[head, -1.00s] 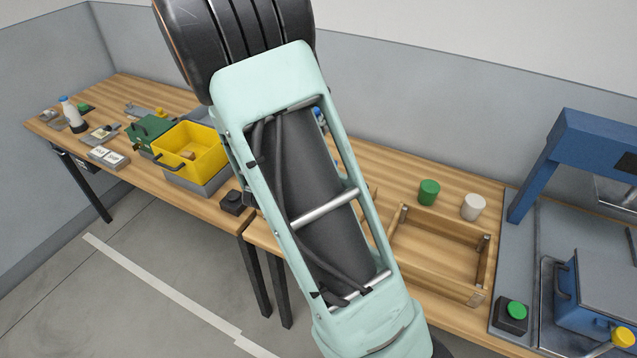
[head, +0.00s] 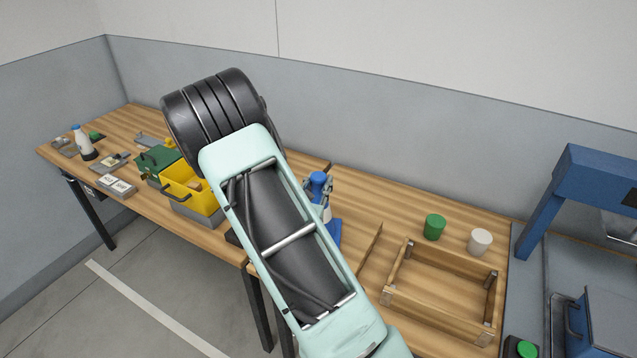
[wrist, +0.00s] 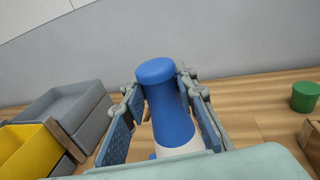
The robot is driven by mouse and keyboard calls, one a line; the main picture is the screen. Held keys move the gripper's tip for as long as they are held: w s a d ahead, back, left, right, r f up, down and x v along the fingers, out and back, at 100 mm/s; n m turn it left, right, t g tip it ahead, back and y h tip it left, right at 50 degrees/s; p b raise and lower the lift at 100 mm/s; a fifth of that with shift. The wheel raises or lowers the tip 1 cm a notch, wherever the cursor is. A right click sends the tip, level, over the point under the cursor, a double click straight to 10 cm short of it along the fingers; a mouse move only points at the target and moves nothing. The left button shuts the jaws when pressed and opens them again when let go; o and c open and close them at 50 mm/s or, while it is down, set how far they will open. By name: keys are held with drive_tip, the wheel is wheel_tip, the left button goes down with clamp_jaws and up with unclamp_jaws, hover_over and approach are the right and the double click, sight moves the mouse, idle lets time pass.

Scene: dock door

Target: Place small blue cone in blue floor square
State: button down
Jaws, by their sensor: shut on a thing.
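The small blue cone (head: 317,181) has a blue top, a white band and a blue base (head: 335,231), and is upright on or just over the wooden table, beside my arm; I cannot tell if its base touches the wood. In the wrist view the cone (wrist: 170,112) stands between the two pads of my gripper (wrist: 165,88), which is shut on it. In the head view the gripper (head: 319,189) is partly hidden by my arm. The blue floor square is not in view.
A yellow bin (head: 190,192) stands left of my arm. A wooden frame (head: 440,290), a green cylinder (head: 434,227) and a white cylinder (head: 480,242) stand to the right. A blue press frame (head: 575,190) is at the far right. Open floor with a white line (head: 150,305) lies at left front.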

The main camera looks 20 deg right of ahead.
drive_tip(key=c, duration=2)
unclamp_jaws()
drive_tip(key=shift+f, duration=0.15)
drive_tip(key=o, duration=0.5)
drive_tip(key=shift+c, duration=0.2)
